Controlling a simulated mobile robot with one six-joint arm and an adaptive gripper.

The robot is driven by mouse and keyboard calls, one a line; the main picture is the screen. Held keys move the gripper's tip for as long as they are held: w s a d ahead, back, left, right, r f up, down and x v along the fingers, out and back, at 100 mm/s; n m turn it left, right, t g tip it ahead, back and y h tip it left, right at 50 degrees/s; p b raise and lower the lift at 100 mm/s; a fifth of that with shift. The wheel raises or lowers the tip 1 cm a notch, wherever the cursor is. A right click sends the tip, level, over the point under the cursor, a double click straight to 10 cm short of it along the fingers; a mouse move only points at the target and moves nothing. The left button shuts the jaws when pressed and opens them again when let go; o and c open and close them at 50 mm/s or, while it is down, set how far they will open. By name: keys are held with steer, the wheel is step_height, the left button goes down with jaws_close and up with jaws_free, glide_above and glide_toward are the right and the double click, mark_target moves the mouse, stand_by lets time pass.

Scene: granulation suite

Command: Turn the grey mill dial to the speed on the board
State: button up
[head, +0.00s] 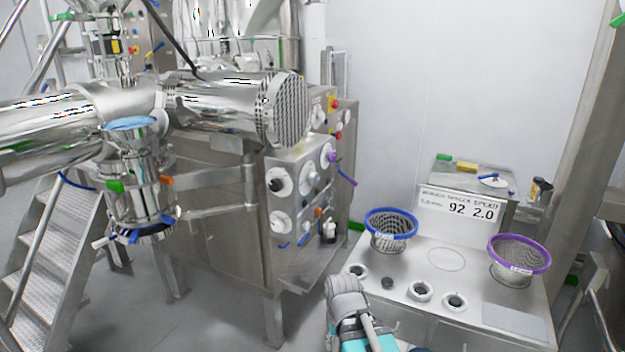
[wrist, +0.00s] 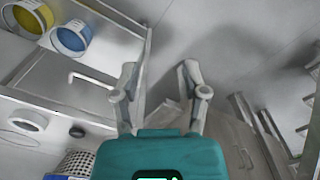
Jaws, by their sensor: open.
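A steel panel (head: 297,190) in the middle of the head view carries several round dials on white discs. One grey knob (head: 311,180) sits near its middle and may be the mill dial; its pointer setting is too small to read. A black knob (head: 277,185) is to its left. My gripper (wrist: 159,72) is open and empty in the wrist view, apart from any dial. Its fingers do not show clearly in the head view.
The steel bench (head: 410,270) holds a blue-rimmed sieve (head: 391,223), a purple-rimmed sieve (head: 519,252) and several round fittings. Polished mill pipework (head: 230,108) juts out at upper left. Steps (head: 60,245) stand at left.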

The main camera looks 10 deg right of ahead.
steer(key=o, duration=0.4)
steer(key=shift+w, duration=0.1)
steer(key=shift+o, duration=0.5)
steer(key=shift+w+r, duration=0.15)
steer(key=w+a+r+m+t+y+p, duration=0.1)
steer(key=w+r+m+t+y+p, duration=0.3)
steer(key=w+r+m+y+p, duration=0.7)
steer(key=w+d+r+m+t+y+p, duration=0.1)
steer(key=w+d+r+m+t, duration=0.2)
steer(key=r, duration=0.7)
steer(key=w+d+r+m+t+y+p, duration=0.1)
steer(key=w+d+r+m+t+y, duration=0.1)
steer(key=w+d+r+m, duration=0.4)
step_height(320, 180, up, 5)
steer(key=d+m+t, duration=0.1)
steer(key=m, duration=0.2)
steer(key=shift+w+d+m+t+y+p, duration=0.25)
steer(key=shift+d+m+t+y+p, duration=0.05)
steer(key=shift+d+p, duration=0.05)
steer(key=shift+a, duration=0.1)
